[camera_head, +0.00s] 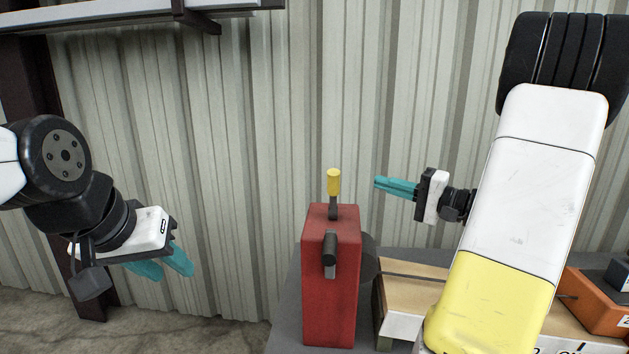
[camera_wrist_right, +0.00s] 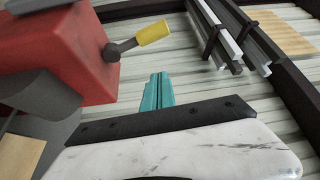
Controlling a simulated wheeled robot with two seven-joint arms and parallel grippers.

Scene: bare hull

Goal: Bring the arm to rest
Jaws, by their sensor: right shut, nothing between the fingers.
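My right gripper (camera_head: 377,182) has teal fingers and is held level, pointing left, above the bench in the head view. Its fingers are shut and empty, and they also show in the right wrist view (camera_wrist_right: 158,78). The fingertips are to the right of a yellow-handled lever (camera_head: 334,181) on a red box (camera_head: 331,272), with a gap between them. The lever shows in the right wrist view too (camera_wrist_right: 152,33), apart from the fingers. My left gripper (camera_head: 168,268) hangs at the left, its two teal fingers pointing down to the right, seemingly apart with nothing between them.
The red box stands on a grey bench (camera_head: 286,321). A wooden-topped box (camera_head: 407,272) and an orange bin (camera_head: 597,303) are to its right. A corrugated wall (camera_head: 240,130) is behind. A shelf (camera_head: 95,15) is at upper left. Space between left gripper and red box is clear.

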